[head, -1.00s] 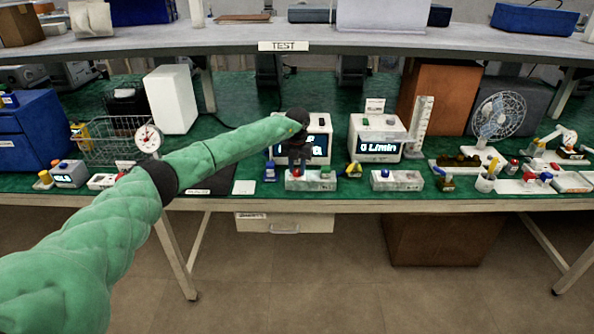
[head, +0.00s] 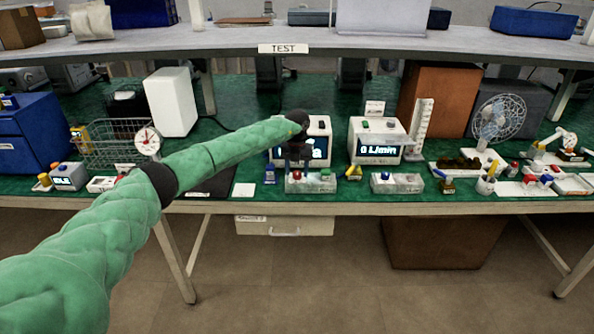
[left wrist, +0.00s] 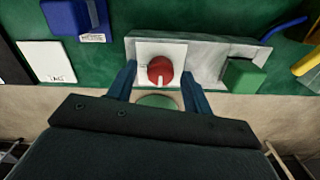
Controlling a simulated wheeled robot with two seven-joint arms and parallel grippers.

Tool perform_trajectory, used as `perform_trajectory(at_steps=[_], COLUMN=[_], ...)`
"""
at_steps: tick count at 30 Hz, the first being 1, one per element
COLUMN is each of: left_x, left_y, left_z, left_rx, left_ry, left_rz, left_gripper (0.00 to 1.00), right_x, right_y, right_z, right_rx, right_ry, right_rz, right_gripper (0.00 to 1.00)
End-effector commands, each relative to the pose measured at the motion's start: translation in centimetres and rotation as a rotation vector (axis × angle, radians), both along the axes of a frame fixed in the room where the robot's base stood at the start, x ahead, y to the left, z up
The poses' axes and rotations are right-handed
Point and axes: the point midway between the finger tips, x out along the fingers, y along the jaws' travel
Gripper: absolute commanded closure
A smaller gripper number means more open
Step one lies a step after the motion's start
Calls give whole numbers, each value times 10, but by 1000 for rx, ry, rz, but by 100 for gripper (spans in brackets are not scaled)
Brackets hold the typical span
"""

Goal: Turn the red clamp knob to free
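The red clamp knob (head: 297,175) sits on a grey block (head: 318,186) at the bench's front edge. In the left wrist view the red knob (left wrist: 160,70) has a pale pointer mark toward the bottom of the picture, and it stands on a white plate (left wrist: 173,50). My left gripper (head: 297,163) is above the knob. In the left wrist view its two blue fingers (left wrist: 160,82) are apart, one on each side of the knob, with a gap to it. The right gripper is in neither view.
A green block (left wrist: 243,76) is on the same grey base, right of the knob. A blue item (left wrist: 78,18) and a white card (left wrist: 48,62) lie to the left. A similar grey block with a blue knob (head: 386,176) stands to the right. Display boxes stand behind.

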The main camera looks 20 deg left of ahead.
Motion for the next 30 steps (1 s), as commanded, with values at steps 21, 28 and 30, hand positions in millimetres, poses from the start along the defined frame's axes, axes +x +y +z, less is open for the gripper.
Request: perform_trajectory(at_steps=[21,28,30], left_x=[1,0,0], left_y=[0,0,0], left_z=[59,76,77], left_rx=[0,0,0], left_ry=[-2,1,1], left_rz=[-1,0,0], left_gripper=[50,50,50], right_x=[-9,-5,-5], right_y=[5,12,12], right_z=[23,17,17], right_rx=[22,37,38], right_ry=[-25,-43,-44], right_rz=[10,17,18], right_gripper=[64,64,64])
